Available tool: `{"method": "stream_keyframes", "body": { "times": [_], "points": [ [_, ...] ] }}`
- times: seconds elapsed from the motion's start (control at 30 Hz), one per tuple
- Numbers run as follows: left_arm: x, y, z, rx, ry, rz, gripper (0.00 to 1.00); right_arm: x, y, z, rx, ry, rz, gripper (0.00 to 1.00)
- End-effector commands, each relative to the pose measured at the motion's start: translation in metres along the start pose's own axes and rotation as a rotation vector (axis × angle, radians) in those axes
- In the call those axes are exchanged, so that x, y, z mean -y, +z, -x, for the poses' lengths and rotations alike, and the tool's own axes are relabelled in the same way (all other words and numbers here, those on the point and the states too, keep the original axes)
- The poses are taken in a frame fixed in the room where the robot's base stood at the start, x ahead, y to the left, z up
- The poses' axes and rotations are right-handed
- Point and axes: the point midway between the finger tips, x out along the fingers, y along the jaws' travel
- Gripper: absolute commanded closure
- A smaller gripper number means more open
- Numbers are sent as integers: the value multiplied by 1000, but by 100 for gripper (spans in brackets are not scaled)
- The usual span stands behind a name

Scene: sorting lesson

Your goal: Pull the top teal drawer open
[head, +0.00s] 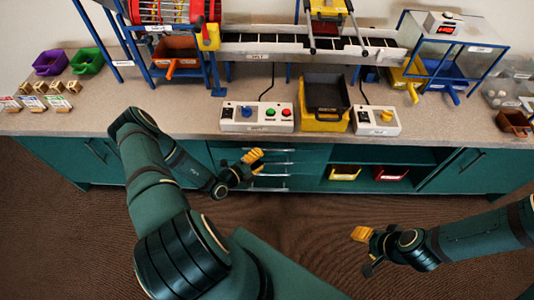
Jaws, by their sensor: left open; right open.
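The teal drawer stack is under the counter at the centre of the head view, with light bar handles one above another. The top teal drawer (308,153) looks shut, and its handle (280,150) runs across its front. My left gripper (254,158) is open, its yellow-tipped fingers in front of the left part of the top drawer and close to its handle. I cannot tell whether the fingers touch or surround the handle. The gripper and forearm hide the left side of the stack. My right gripper (364,248) is open and empty over the floor at lower right.
An open shelf to the right holds a yellow bin (344,173) and a red bin (391,174). Control boxes (257,117), a yellow-and-black tray (321,124) and sorting machinery stand on the counter (190,112). The brown floor in front is clear.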

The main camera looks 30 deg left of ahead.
Motion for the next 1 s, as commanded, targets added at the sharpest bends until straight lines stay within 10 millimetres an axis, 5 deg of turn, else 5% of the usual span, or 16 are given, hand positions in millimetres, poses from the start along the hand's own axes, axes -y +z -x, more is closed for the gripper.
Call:
{"method": "stream_keyframes", "body": {
  "times": [0.2,0.4,1.0],
  "points": [
    [0,1,42,3,2,1,59,0,0,0,0,0,0,53],
    [-1,1,62,2,1,2,59,0,0,0,0,0,0,53],
    [-1,0,66,0,1,1,59,0,0,0,0,0,0,53]
  ]
}}
